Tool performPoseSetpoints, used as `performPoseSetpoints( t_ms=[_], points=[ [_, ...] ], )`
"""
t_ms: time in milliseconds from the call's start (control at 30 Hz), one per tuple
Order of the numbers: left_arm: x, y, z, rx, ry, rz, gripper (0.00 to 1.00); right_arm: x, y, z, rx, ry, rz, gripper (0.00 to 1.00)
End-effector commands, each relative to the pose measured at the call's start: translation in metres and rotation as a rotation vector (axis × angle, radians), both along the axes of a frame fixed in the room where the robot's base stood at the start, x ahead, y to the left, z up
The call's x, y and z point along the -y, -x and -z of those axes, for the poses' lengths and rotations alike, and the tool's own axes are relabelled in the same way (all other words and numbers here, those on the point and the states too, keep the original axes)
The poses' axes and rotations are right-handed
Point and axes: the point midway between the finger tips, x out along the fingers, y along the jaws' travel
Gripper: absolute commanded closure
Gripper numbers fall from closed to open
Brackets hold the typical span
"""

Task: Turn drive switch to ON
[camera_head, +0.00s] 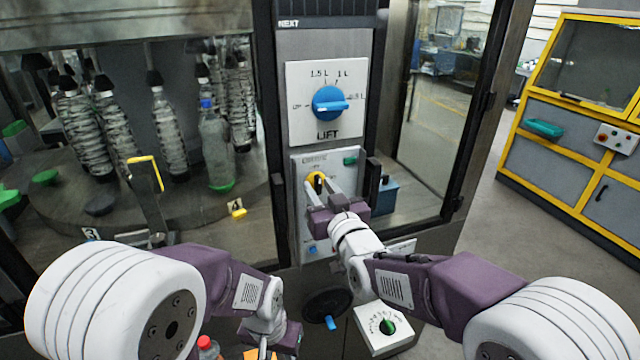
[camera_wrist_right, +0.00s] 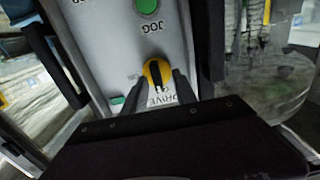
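The drive switch (camera_head: 317,178) is a yellow dial with a black handle on the light panel (camera_head: 299,168) below the LIFT dial. It also shows in the right wrist view (camera_wrist_right: 156,70), where an upside-down DRIVE label is beside it. The handle looks roughly upright; which position it points to is too small to read. My right gripper (camera_head: 322,189) is at the switch. In the right wrist view its two fingers (camera_wrist_right: 162,88) are apart, one on each side of the handle; contact cannot be told. My left gripper (camera_head: 268,349) is low, at the bottom edge, its fingers mostly hidden.
A blue LIFT dial (camera_head: 330,103) is above the drive panel. A green JOG button (camera_wrist_right: 147,6) is near the switch. Black door handles (camera_head: 373,183) flank the panel. A green dial box (camera_head: 387,327) and a black handwheel (camera_head: 328,304) are below. Bottles stand behind glass at left.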

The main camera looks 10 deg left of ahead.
Motion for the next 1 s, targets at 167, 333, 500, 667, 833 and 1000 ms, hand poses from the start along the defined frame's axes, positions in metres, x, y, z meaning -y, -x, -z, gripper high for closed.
performPoseSetpoints(
  t_ms=[167, 333, 500, 667, 833, 1000],
  points=[
    [0.0, 0.0, -0.001, 0.0, 0.0, 0.0, 0.64, -0.001, -0.003, 0.001, 0.0, 0.0, 0.001, 0.66],
    [0.0, 0.0, 0.0, 0.0, 0.0, 0.0, 0.64, -0.001, -0.003, 0.001, 0.0, 0.0, 0.0, 0.86],
    [0.0, 0.0, 0.0, 0.0, 0.0, 0.0, 0.64, -0.001, -0.003, 0.001, 0.0, 0.0, 0.0, 1.0],
    [0.0, 0.0, 0.001, 0.0, 0.0, 0.0, 0.64, -0.001, -0.002, 0.001, -0.004, -0.007, 0.0, 1.0],
    [0.0, 0.0, 0.01, 0.0, 0.0, 0.0, 0.64, -0.001, -0.003, 0.003, -0.032, -0.048, 0.0, 1.0],
    [0.0, 0.0, 0.026, 0.0, 0.0, 0.0, 0.64, -0.001, -0.003, 0.005, -0.092, -0.141, 0.0, 1.0]
  ],
)
